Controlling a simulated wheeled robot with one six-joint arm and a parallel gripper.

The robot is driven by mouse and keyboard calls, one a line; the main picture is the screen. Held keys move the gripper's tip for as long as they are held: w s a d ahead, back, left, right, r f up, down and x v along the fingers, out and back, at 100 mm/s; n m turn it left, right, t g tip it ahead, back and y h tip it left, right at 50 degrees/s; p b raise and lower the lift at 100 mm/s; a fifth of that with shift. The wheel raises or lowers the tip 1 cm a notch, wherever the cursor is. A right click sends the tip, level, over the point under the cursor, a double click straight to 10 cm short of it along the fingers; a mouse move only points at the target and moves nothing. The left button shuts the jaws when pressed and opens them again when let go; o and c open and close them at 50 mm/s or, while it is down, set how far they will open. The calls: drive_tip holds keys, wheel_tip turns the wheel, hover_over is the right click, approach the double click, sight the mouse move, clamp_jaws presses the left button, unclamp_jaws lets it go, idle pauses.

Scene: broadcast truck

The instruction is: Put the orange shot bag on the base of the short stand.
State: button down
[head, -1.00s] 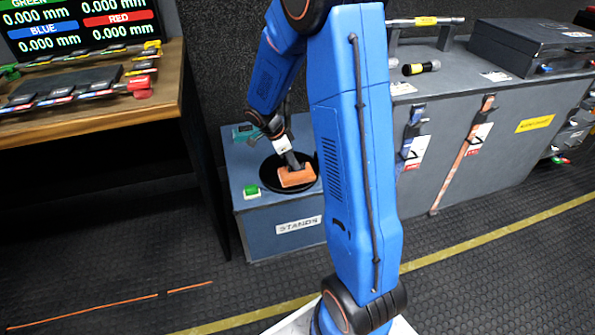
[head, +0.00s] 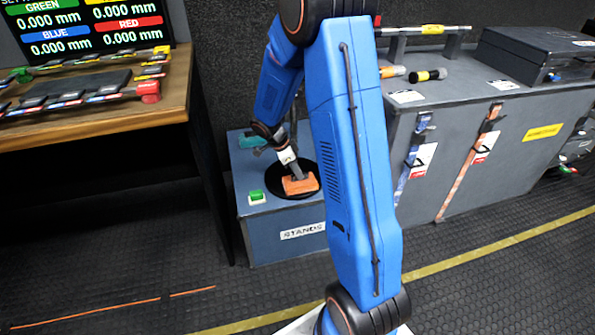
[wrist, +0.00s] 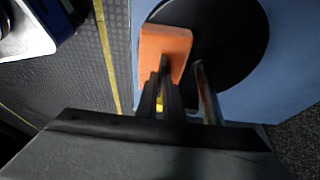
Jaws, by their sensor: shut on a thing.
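The orange shot bag (head: 300,185) is at the front of the round black stand base (head: 279,187) in the head view. In the wrist view the bag (wrist: 166,42) overlaps the left edge of the black base (wrist: 235,45). The stand's metal pole (wrist: 208,95) rises just right of my fingers. My gripper (head: 296,174) is shut on the bag from above; its fingers also show in the wrist view (wrist: 161,90). I cannot tell whether the bag's underside touches the base. My arm hides part of the base's right side.
The stand is on a blue-grey box (head: 280,248) labelled STANDS. A green-topped block (head: 257,197) and a teal item (head: 250,141) are on it. A desk (head: 120,115) is at left. A grey case (head: 460,150) with hanging straps is at right.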

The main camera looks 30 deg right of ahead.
drive_tip(key=c, duration=1.9)
unclamp_jaws()
drive_tip(key=v, duration=1.1)
drive_tip(key=s+a+r+n+t, duration=0.1)
drive_tip(key=s+a+r+n, duration=0.25)
drive_tip(key=s+r, duration=0.3)
drive_tip(key=s+a+r+n+t+y, duration=0.1)
drive_tip(key=s+a+r+n, duration=0.1)
drive_tip(key=s+n, duration=0.4)
drive_tip(key=s+a+r+n+t+y, duration=0.1)
drive_tip(key=s+a+r+n+t, duration=0.1)
drive_tip(key=s, duration=0.8)
drive_tip(key=s+a+r+n+t+y, duration=0.2)
drive_tip(key=s+a+r+n, duration=0.1)
drive_tip(key=s+n, duration=0.6)
drive_tip(key=shift+a+r+n, duration=0.35)
drive_tip(key=shift+r, duration=0.55)
